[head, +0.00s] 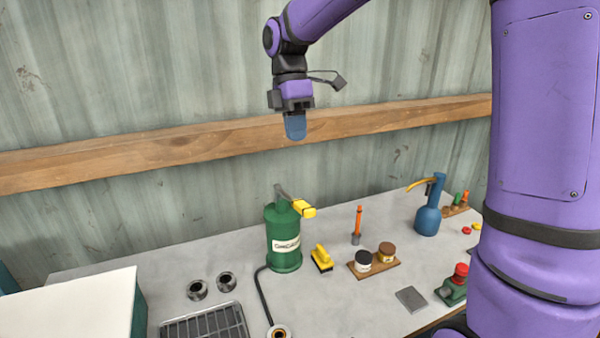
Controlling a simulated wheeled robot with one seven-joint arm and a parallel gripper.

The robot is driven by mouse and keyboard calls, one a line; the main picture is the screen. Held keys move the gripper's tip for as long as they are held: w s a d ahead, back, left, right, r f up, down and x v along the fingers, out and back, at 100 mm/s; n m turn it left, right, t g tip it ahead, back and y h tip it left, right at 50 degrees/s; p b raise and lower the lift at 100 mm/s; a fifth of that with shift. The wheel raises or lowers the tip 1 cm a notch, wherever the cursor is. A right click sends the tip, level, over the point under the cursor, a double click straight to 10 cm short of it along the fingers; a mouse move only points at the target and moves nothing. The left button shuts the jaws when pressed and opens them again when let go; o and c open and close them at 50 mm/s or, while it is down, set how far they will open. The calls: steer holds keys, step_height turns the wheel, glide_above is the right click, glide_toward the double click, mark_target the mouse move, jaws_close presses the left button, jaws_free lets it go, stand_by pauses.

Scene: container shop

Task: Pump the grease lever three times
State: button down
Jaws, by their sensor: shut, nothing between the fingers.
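The green grease pump (284,246) stands upright on the grey bench, with a white label on its front. Its grey lever comes out of the top and ends in a yellow grip (303,209) that points to the right and slightly down. A dark hose runs from the pump's base along the bench to a round end fitting (279,332) at the bottom edge of the view. My gripper (295,128) is shut and empty, pointing down in front of the wooden rail, well above the lever and apart from it. The blue fingers look closed together.
Right of the pump are a yellow brush (321,258), an orange-handled tool (357,224), two jars on a wooden board (390,267) and a blue bottle (428,218). Left are two dark rings (197,290), a grate (205,325) and a white-topped box (75,305). The space above the lever is clear.

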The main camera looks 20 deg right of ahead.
mark_target(304, 204)
steer(key=x, duration=1.3)
steer(key=shift+s+f, duration=0.1)
steer(key=shift+f, duration=0.2)
